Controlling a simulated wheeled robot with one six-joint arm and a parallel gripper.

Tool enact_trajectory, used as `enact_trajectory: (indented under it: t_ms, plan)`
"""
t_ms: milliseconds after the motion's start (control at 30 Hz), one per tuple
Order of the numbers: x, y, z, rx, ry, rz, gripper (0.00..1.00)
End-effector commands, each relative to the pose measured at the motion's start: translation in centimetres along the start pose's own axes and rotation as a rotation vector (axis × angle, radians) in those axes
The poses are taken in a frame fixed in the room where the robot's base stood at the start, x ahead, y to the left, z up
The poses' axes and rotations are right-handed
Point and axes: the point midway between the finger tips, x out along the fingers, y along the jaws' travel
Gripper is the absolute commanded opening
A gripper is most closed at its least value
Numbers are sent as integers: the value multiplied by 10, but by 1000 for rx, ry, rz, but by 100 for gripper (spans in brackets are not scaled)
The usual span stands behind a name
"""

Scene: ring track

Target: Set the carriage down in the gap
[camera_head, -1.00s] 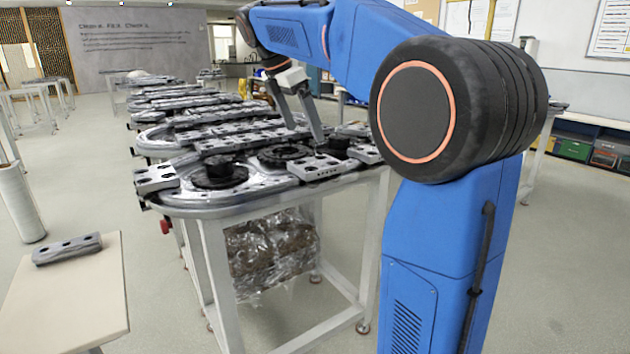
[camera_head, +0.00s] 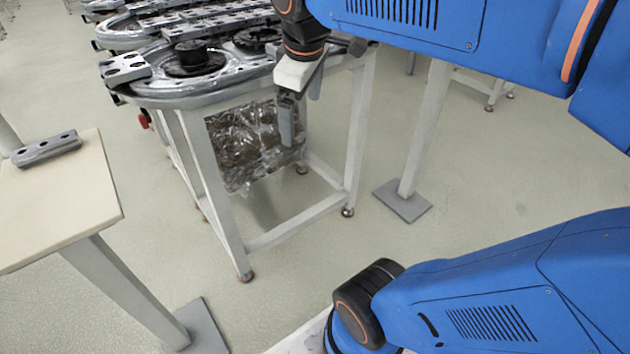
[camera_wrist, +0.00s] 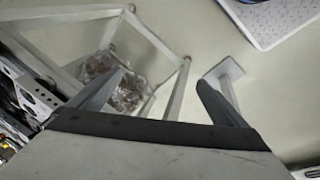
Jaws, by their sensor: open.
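A grey carriage-like block with holes (camera_head: 47,148) lies on the small pale table at the left in the head view. The ring track (camera_head: 175,98) is on a white-legged stand, with a light block (camera_head: 125,68) on its near left corner. My gripper (camera_head: 300,120) hangs at the near right end of the track, pointing down, open, with nothing between its fingers. In the wrist view my gripper (camera_wrist: 165,80) shows spread fingers over floor and stand legs. I cannot make out a gap; my arm hides part of the track's right side.
The small table (camera_head: 60,215) stands at the near left, apart from the track stand. A clear plastic-wrapped bundle (camera_head: 245,145) hangs under the track. A white post with a grey foot (camera_head: 402,200) stands to the right. Bare floor lies between.

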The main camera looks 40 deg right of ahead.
Motion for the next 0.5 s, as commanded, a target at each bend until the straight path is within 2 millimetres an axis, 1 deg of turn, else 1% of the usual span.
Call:
enact_trajectory:
  t_ms: [33, 200, 333, 400, 500]
  plan:
    - [10, -16, 13, 69, 22, -5, 97]
    - [45, -63, 48, 329, 94, -37, 97]
    - [68, -89, 66, 481, 130, -62, 97]
    - [76, -98, 73, 537, 143, -72, 97]
    - [82, -104, 78, 582, 154, -80, 97]
